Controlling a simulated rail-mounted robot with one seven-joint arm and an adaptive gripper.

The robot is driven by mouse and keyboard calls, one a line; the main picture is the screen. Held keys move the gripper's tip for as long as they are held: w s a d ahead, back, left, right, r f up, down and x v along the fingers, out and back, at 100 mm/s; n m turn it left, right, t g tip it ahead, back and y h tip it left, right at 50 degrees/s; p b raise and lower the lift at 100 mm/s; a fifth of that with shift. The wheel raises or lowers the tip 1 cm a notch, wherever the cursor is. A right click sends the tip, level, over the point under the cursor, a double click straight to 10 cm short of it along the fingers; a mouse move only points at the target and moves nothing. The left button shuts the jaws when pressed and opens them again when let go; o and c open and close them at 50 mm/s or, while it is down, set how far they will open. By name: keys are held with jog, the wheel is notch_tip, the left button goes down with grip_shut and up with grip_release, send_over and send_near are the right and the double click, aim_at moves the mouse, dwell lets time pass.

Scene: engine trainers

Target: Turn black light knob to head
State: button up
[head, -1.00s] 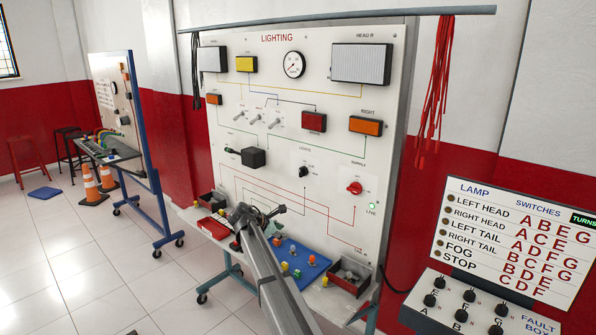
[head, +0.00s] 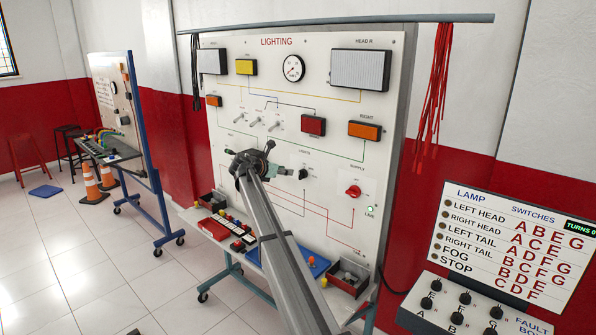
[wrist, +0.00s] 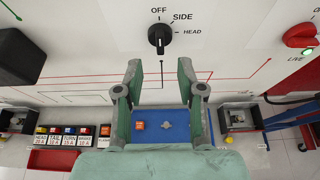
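The black light knob (wrist: 159,39) is on the white lighting panel (head: 232,150), at the top middle of the wrist view. OFF stands above it, SIDE to its upper right and HEAD to its right. Its grip looks roughly vertical, in line with OFF. In the head view the knob (head: 303,174) sits just right of my gripper (head: 287,172). In the wrist view my gripper (wrist: 161,75) is open and empty. Its two fingers are below the knob in the picture, apart from it.
A red knob (wrist: 300,36) is to the right, and a black box (wrist: 18,56) to the left. Below are a blue mat (wrist: 172,113), labelled fuses (wrist: 63,134) and a parts bin (wrist: 239,117). The panel around the light knob is clear.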

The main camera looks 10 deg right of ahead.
aim_at(302, 174)
jog(key=p+x, duration=0.2)
jog(key=x, duration=0.7)
jog(key=shift+f, duration=0.1)
grip_shut()
